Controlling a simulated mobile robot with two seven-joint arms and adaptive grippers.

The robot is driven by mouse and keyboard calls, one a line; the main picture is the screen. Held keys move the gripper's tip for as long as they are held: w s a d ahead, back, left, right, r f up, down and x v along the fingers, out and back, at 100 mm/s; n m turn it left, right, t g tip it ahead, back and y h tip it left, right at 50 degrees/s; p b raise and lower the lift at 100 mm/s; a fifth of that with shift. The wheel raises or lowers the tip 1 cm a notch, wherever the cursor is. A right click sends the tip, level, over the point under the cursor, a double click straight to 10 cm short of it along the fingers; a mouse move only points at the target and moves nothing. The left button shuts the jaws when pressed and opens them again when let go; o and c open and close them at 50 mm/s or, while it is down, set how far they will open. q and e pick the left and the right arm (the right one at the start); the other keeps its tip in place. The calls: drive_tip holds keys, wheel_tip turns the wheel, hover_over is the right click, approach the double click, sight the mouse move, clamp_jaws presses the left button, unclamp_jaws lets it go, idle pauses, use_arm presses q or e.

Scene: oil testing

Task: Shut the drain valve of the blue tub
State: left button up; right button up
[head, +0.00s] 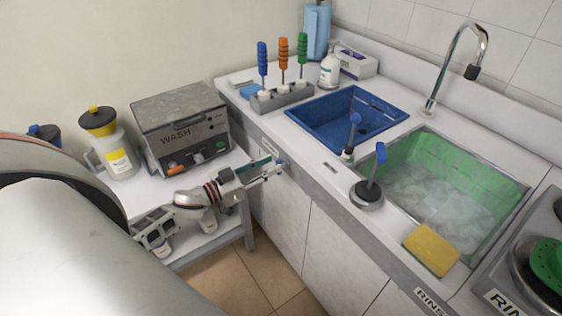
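The blue tub (318,125) is sunk into the white counter, right of centre, and looks empty. Two blue-handled levers stand at its near side: a small one (354,120) at the tub's front right corner, and a larger one (379,156) on a dark round base closer to the green tub. Both handles point up. I cannot tell which is the drain valve. My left gripper (276,167) is in front of the cabinet, below the counter edge and left of the blue tub. My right gripper is not in view.
The green tub (507,195) holds foamy water, with a yellow sponge (432,250) at its near edge. A chrome tap (452,55) stands behind. A grey WASH machine (180,125) and a yellow-capped jug (108,145) stand at left.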

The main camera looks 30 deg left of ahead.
sight(277, 162)
use_arm(q)
drive_tip(key=shift+x, duration=1.95)
clamp_jaws()
